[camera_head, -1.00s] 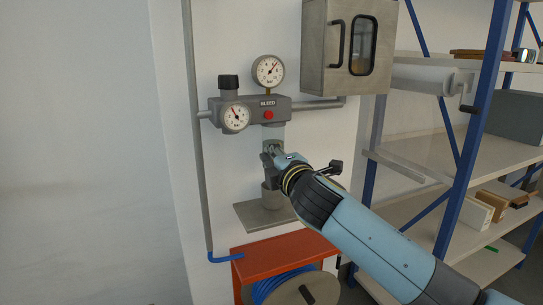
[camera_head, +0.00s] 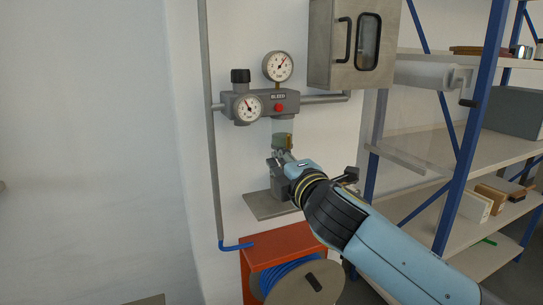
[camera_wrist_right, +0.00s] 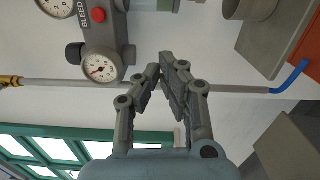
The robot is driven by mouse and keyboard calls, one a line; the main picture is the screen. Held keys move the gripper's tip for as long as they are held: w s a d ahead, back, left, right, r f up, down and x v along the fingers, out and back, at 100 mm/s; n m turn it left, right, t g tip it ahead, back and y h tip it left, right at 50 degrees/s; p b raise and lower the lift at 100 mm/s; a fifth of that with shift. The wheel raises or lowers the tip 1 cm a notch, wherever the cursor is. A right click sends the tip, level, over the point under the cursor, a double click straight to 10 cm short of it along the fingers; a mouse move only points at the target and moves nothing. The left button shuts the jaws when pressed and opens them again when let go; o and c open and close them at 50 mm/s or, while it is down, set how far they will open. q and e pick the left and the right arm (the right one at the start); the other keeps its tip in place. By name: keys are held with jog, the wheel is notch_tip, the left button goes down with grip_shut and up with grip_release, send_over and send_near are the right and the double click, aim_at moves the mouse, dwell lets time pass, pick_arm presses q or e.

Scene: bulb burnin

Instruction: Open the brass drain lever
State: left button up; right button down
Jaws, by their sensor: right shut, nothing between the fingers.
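The grey regulator unit (camera_head: 262,104) is on the wall with a clear bowl (camera_head: 281,127) below it. A small brass-coloured part (camera_head: 289,142) shows at the bowl's lower end, just above my right gripper (camera_head: 279,158); I cannot tell its lever position. My right gripper is shut and empty, below the bowl and in front of the wall. In the right wrist view its fingertips (camera_wrist_right: 160,66) meet near the grey pipe in the picture, holding nothing. The brass part is not clear in that view. My left gripper is out of view.
A grey cup (camera_head: 278,188) on a small shelf (camera_head: 258,207) stands below the gripper. Two gauges (camera_head: 278,66) and a red button (camera_head: 279,107) are on the unit. A metal cabinet (camera_head: 321,72) hangs above right; an orange hose stand (camera_head: 272,245) is below.

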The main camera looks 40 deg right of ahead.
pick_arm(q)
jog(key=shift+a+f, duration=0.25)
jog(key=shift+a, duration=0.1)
pick_arm(e)
jog(key=v, duration=0.3)
jog(key=shift+s+a, duration=0.25)
jog(key=shift+f, duration=0.1)
